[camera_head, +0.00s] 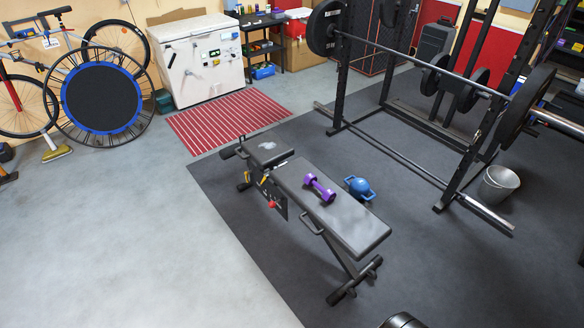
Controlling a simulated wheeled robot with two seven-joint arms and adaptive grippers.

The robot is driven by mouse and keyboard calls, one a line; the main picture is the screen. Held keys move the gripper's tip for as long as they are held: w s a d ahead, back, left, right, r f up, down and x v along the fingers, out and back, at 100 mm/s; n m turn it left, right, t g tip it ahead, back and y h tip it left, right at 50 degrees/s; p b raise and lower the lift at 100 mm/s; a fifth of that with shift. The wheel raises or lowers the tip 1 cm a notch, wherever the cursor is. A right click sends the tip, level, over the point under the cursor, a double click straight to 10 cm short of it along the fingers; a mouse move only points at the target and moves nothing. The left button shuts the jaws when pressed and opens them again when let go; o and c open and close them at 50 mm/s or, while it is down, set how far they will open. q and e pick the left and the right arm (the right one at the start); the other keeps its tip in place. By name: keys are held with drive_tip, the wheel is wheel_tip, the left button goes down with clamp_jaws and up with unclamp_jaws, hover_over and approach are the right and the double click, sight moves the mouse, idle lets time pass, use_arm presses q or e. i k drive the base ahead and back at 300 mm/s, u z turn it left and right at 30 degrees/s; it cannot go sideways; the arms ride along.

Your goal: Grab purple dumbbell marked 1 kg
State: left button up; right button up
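The purple dumbbell (319,187) lies on the black padded top of the weight bench (352,222), near the middle of the view. It lies at a slant, with one end toward the upper left and the other toward the lower right. Any 1 kg marking is too small to read. Neither of my grippers is in view, and nothing is touching the dumbbell.
A squat rack with a loaded barbell (420,68) stands at right, near a metal bucket (498,184). A dark rounded object (402,321) is cut off at the bottom edge.

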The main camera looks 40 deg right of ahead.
sight(328, 196)
drive_tip(key=i, duration=2.25)
drive_tip(key=z, duration=1.95)
drive_tip(key=i, duration=0.15)
drive_tip(key=z, duration=0.15)
